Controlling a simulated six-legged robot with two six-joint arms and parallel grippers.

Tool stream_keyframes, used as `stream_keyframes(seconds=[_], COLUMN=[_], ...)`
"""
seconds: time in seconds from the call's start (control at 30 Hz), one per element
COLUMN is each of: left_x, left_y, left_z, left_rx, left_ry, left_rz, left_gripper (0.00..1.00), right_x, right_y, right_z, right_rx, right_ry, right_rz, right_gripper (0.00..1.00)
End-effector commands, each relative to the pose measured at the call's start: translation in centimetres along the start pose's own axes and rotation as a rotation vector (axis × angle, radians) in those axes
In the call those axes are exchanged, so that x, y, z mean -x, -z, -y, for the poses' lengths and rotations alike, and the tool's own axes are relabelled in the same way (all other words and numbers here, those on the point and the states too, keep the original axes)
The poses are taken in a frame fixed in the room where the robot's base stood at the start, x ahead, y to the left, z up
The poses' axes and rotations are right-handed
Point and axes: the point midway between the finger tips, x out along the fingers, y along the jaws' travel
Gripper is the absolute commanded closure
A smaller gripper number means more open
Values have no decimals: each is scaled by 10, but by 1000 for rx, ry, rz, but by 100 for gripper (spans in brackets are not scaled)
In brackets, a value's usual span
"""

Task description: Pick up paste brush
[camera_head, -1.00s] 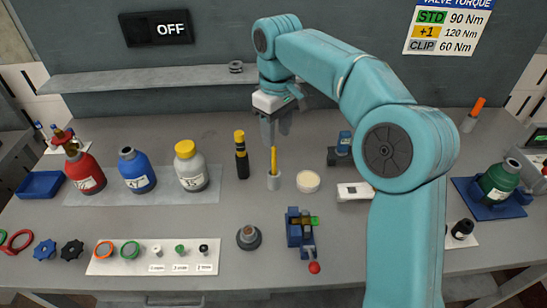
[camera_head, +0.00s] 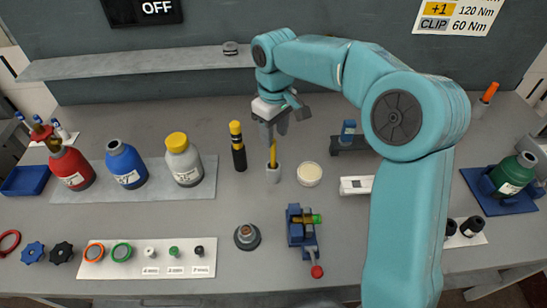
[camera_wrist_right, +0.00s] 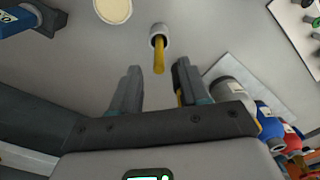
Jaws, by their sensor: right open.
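The paste brush looks to be the thin yellow stick (camera_head: 273,153) standing upright in a small grey cup (camera_head: 273,174) mid-table. In the right wrist view, its yellow handle (camera_wrist_right: 159,58) points out of the cup toward me, between and just beyond the finger tips. My right gripper (camera_head: 275,138) hangs just above and around the top of the stick, fingers apart and empty. It also shows in the right wrist view (camera_wrist_right: 157,72). Whether a finger touches the stick I cannot tell. The brush's lower end is hidden in the cup. My left gripper is not in view.
A black and yellow cylinder (camera_head: 238,150) stands close left of the cup, and a round cream dish (camera_head: 309,174) close right. Red, blue and grey bottles (camera_head: 184,162) stand farther left. A blue clamp (camera_head: 301,228) and a dark round fitting (camera_head: 247,237) are in front.

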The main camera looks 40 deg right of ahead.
Motion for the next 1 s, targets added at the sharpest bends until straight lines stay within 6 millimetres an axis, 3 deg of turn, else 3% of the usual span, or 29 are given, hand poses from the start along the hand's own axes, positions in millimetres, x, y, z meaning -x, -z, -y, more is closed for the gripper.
stream_keyframes(seconds=[0.1, 0.33, 0.6, 0.87, 0.93, 1.0], left_x=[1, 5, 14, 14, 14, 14], left_y=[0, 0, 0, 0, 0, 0], left_z=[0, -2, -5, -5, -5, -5], left_rx=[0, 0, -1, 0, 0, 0], left_ry=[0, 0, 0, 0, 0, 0], left_rz=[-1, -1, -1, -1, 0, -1], left_gripper=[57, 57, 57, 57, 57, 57], right_x=[-20, -38, -78, -83, -83, -83], right_y=[0, 2, 6, 6, 6, 6], right_z=[0, -1, -3, -3, -3, -3], right_rx=[1, 1, 1, 0, 1, 1], right_ry=[0, 1, 0, -1, -1, -1], right_rz=[4, 4, 3, 0, 0, 1], right_gripper=[55, 55, 55, 55, 71, 94])
